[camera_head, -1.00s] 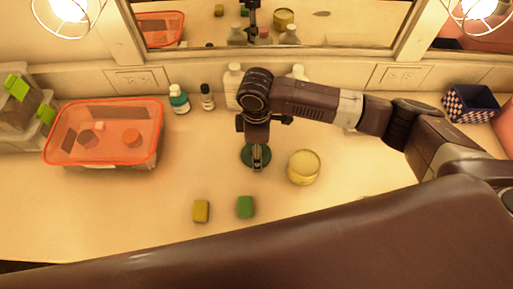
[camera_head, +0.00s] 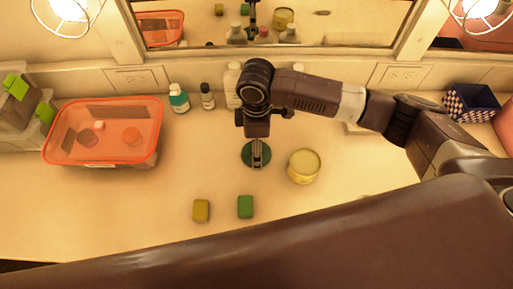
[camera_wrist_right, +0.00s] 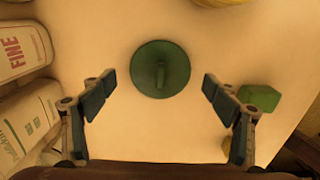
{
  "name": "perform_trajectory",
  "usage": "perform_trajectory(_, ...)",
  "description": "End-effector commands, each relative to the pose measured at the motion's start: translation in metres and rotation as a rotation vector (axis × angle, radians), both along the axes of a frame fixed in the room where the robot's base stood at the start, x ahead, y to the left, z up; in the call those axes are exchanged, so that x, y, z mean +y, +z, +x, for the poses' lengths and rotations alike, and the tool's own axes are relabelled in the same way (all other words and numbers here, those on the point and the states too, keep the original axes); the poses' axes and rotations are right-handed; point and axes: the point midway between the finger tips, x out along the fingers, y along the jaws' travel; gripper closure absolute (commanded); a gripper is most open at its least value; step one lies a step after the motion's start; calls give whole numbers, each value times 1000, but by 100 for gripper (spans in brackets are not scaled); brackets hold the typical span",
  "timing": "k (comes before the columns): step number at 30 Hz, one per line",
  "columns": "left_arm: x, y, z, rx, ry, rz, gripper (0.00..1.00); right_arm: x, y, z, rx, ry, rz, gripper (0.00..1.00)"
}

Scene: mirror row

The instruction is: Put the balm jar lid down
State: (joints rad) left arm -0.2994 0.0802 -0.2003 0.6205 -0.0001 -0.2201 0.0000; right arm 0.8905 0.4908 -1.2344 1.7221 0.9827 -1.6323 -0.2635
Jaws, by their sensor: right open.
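The balm jar lid, a green disc with a raised bar handle, lies flat on the counter in the head view (camera_head: 247,160). It also shows whole in the right wrist view (camera_wrist_right: 174,82). The open yellow balm jar (camera_head: 303,174) stands just right of it, uncovered. My right gripper (camera_head: 258,160) is over the lid. In the right wrist view its fingers (camera_wrist_right: 156,90) are spread wide, with the lid between and beyond them, touching neither. My left gripper is not in view.
A yellow block (camera_head: 201,211) and a green block (camera_head: 245,207) lie in front of the lid. A red-lidded container (camera_head: 85,150) stands left. Bottles (camera_head: 179,98) line the wall under the mirror. A checkered box (camera_head: 472,106) is at the right. The left front counter is clear.

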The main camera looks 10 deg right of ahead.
Motion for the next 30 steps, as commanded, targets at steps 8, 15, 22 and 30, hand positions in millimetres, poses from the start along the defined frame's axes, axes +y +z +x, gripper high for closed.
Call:
perform_trajectory(8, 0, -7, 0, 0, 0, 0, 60, 0, 61, 1, -4, 0, 1, 19)
perform_trajectory(15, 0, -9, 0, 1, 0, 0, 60, 1, 94, 1, -1, 0, 2, 19)
perform_trajectory(22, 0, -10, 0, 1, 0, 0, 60, 1, 100, 0, 2, -1, 0, 19)
perform_trajectory(30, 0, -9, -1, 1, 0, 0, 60, 0, 100, 0, 1, -1, 0, 19)
